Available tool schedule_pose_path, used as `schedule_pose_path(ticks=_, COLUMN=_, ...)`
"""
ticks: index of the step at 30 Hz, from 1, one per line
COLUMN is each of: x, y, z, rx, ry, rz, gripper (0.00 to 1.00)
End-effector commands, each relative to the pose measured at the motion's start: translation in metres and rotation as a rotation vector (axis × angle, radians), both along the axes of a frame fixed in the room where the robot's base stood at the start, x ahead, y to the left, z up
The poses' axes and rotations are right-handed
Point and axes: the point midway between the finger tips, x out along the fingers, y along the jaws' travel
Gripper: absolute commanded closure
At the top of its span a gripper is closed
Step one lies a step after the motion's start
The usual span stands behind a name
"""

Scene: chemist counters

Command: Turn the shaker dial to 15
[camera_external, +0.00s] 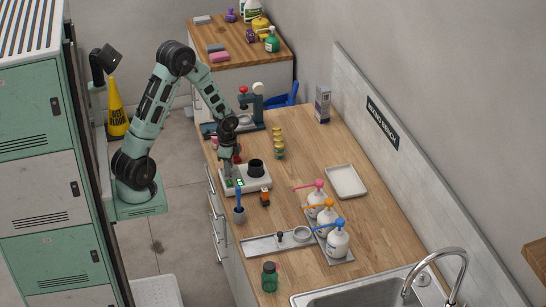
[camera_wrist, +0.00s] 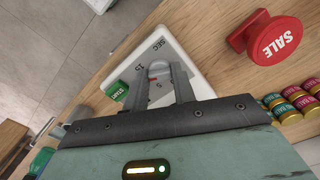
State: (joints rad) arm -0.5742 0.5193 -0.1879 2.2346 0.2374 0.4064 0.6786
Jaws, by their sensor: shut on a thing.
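The shaker (camera_external: 258,187) is a white box with a black round holder on top, standing on the wooden counter. In the wrist view its white panel (camera_wrist: 188,50) carries the marks "SEC" and "15" and a green start button (camera_wrist: 116,90). The grey dial (camera_wrist: 158,70) sits between the fingers of my gripper (camera_wrist: 159,74), which is shut on it. A small red mark shows near the dial, but its exact setting cannot be read. In the external view my gripper (camera_external: 229,178) reaches down onto the shaker's left end, and the dial is hidden there.
A red "SALE" stamp (camera_wrist: 265,38) and several small tins (camera_wrist: 296,100) stand close by. Pump bottles (camera_external: 338,240) stand further along.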

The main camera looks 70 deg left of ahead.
Motion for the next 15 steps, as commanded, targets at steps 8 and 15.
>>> schedule_pose_path(ticks=8, x=0.0026, y=0.0, z=0.0027, rx=0.002, ry=-0.007, rz=-0.133, gripper=0.97)
schedule_pose_path(ticks=15, x=0.0029, y=-0.0002, z=0.0017, rx=0.002, ry=-0.008, rz=-0.179, gripper=0.97)
